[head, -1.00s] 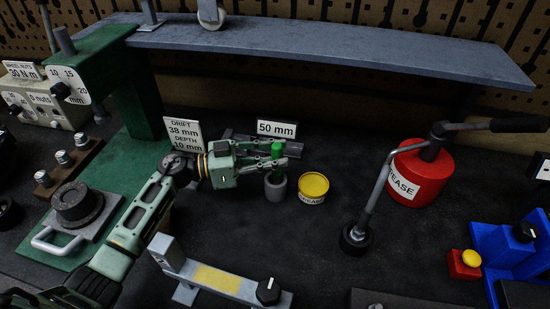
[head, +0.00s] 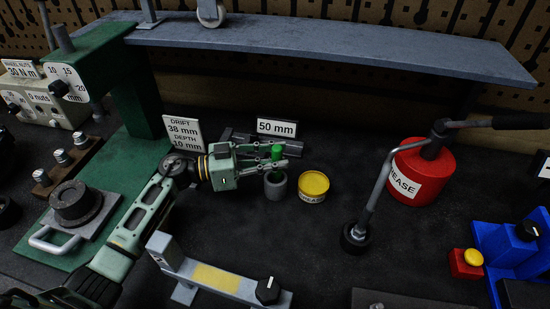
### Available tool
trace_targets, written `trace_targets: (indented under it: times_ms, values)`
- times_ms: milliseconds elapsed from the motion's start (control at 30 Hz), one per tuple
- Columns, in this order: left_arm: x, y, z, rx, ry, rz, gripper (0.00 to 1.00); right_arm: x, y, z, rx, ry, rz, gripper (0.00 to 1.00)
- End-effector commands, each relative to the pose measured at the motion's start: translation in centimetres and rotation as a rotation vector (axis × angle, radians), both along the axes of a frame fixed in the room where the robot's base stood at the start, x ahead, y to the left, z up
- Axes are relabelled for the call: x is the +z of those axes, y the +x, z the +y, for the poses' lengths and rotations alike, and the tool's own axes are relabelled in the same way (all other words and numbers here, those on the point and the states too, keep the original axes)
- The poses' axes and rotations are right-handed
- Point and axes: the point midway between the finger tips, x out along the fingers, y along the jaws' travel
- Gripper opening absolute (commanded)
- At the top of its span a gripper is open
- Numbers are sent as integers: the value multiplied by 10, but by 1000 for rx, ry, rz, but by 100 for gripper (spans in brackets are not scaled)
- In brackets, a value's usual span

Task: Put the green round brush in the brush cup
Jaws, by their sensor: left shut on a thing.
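The green round brush (head: 277,152) stands upright between the fingers of my left gripper (head: 277,163). The gripper is shut on it, with the arm coming in from the lower left. The grey brush cup (head: 276,187) stands on the bench directly under the brush. The lower part of the brush is down at the cup's mouth and inside its rim, hidden by the fingers and the cup wall. My right gripper does not show.
A yellow-lidded grease tin (head: 313,185) stands close to the right of the cup. A red grease can (head: 420,172) with a long lever is further right. Signs, including a 50 mm sign (head: 277,128), stand behind. A grey bracket (head: 215,277) lies in front.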

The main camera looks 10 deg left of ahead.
Motion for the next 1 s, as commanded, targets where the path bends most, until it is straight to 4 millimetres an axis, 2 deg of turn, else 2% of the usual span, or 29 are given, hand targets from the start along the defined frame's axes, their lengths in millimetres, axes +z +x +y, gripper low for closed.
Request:
trace_targets:
  times_ms: [133, 167, 400, 767, 867, 1000]
  values:
    - [-3, 0, 0, 0, 0, 0, 0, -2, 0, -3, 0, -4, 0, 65]
    - [-3, 0, 0, 0, 0, 0, 19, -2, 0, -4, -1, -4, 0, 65]
    - [-3, 0, 0, 0, 0, 0, 40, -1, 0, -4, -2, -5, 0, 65]
    - [-4, -1, 4, 1, 2, 1, 40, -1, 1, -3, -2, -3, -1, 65]
    - [-4, -5, 14, 2, 2, 2, 40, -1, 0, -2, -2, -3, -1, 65]
    - [-4, -16, 40, 3, 4, 3, 40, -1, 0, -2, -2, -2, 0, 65]
